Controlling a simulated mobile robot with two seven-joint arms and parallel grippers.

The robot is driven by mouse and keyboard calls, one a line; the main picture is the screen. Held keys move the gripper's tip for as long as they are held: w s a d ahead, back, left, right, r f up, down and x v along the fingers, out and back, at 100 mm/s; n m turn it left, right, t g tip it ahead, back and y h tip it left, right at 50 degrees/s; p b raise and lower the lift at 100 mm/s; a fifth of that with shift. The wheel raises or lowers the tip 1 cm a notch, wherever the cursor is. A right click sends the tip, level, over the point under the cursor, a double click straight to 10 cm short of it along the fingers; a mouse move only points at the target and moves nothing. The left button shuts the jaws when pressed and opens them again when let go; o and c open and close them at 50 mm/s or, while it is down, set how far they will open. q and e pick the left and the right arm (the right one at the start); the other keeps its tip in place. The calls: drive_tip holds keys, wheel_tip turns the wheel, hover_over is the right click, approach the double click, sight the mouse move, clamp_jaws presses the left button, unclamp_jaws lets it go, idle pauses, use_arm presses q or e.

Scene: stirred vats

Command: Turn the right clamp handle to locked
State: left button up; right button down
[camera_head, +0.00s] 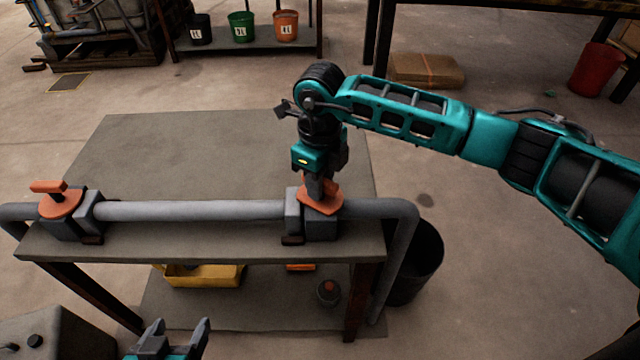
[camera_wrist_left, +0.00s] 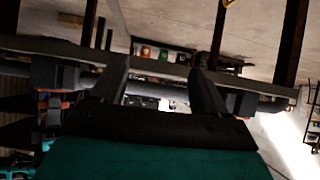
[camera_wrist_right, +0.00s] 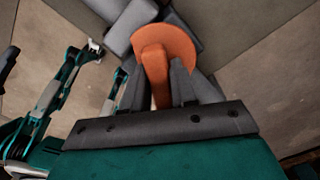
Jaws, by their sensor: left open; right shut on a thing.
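The right clamp (camera_head: 318,222) sits on the grey pipe near the right end of the table, with an orange handle (camera_head: 322,202) on top. My right gripper (camera_head: 318,190) points down at it from above. In the right wrist view the orange handle (camera_wrist_right: 167,50) has a round base and a raised bar between my fingers, and my right gripper (camera_wrist_right: 157,85) is shut on that bar. The left clamp (camera_head: 66,212) has a similar orange handle with its bar visible. My left gripper (camera_head: 180,332) is open and empty, low in front of the table; its fingers also show in the left wrist view (camera_wrist_left: 160,85).
The grey pipe (camera_head: 190,210) runs along the front of the table (camera_head: 230,140) and bends down at both ends. A yellow tray (camera_head: 205,276) lies on the lower shelf. A dark bin (camera_head: 420,262) stands right of the table. The tabletop behind the pipe is clear.

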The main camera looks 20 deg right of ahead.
drive_tip(key=n+b, duration=0.1)
drive_tip(key=n, duration=0.1)
drive_tip(key=shift+w+f+n, duration=0.1)
drive_tip(key=shift+n, duration=0.3)
drive_tip(key=shift+n+b, duration=0.8)
drive_tip(key=shift+n, duration=0.3)
drive_tip(key=shift+n+b, duration=0.35)
drive_tip(key=shift+n, duration=0.35)
use_arm(q)
drive_tip(key=shift+w+d+f, duration=0.2)
drive_tip(key=shift+d+f, duration=0.05)
drive_tip(key=shift+f, duration=0.3)
drive_tip(key=shift+w+d+f, duration=0.2)
drive_tip(key=shift+f, duration=0.3)
drive_tip(key=shift+s+f, duration=0.15)
use_arm(e)
drive_tip(key=shift+n, duration=0.3)
drive_tip(key=c, duration=1)
unclamp_jaws()
drive_tip(key=shift+r, duration=0.2)
use_arm(q)
drive_tip(key=shift+r+p, duration=0.65)
drive_tip(key=shift+r, duration=0.15)
use_arm(e)
wheel_tip(320, 180, up, 13)
drive_tip(key=shift+f, duration=0.1)
